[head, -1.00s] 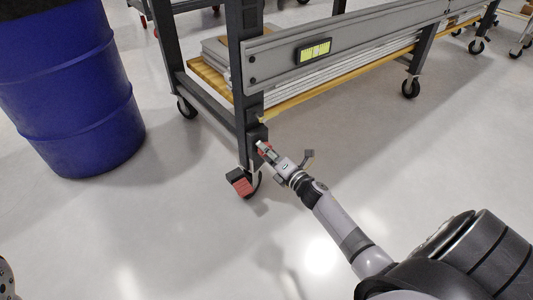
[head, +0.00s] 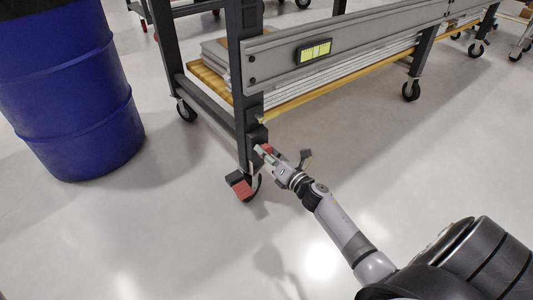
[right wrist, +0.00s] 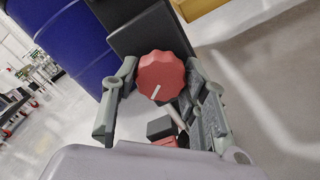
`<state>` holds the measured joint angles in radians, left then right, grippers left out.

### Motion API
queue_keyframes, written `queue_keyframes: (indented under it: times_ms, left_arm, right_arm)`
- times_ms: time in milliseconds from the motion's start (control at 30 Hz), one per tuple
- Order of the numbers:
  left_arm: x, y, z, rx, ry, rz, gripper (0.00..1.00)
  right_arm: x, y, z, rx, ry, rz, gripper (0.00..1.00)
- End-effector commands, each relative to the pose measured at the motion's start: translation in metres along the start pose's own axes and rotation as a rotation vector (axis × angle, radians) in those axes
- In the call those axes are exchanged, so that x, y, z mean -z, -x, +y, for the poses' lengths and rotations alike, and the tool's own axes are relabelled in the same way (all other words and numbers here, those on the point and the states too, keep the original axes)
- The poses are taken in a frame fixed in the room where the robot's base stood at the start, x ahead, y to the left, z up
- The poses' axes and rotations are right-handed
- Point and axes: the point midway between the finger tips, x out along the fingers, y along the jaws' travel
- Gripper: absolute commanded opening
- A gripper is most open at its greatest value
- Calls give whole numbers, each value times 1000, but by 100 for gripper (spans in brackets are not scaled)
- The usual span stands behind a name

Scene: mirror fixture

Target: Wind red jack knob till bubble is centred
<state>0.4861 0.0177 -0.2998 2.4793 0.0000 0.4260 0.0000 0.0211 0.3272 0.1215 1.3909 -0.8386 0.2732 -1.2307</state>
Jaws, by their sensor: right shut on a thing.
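The red jack knob (right wrist: 161,74), scalloped with a white mark pointing down-left, sits on the dark block at the cart's near leg. It shows as a small red patch in the head view (head: 267,149). My right gripper (right wrist: 158,86) is shut on the knob, one finger on each side. In the head view my right gripper (head: 268,152) reaches the leg from the lower right. The level (head: 314,52), a black frame with a yellow-green vial, is on the grey rail. The bubble is too small to place. My left gripper is out of view.
A red caster pedal (head: 242,190) sits at the foot of the leg, just below the knob. A blue drum (head: 75,110) stands to the left. Flat sheets lie on the cart's wooden shelf (head: 290,103). The floor in front is clear.

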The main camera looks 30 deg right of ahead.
Motion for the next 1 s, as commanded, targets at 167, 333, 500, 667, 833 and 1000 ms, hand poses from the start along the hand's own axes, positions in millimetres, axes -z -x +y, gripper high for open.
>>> queue_keyframes:
  times_ms: [167,333,500,667,833,1000]
  left_arm:
    - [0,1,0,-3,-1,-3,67]
    - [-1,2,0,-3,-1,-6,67]
    - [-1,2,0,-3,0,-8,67]
    - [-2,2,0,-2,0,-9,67]
    - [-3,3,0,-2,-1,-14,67]
    - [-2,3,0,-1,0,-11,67]
  right_arm:
    - [2,0,0,0,-1,3,43]
    - [1,0,0,0,-1,2,54]
    - [1,0,0,0,-2,1,61]
    - [0,0,0,0,-2,1,61]
    - [1,7,0,0,-2,1,61]
    - [2,37,-1,2,-2,3,61]
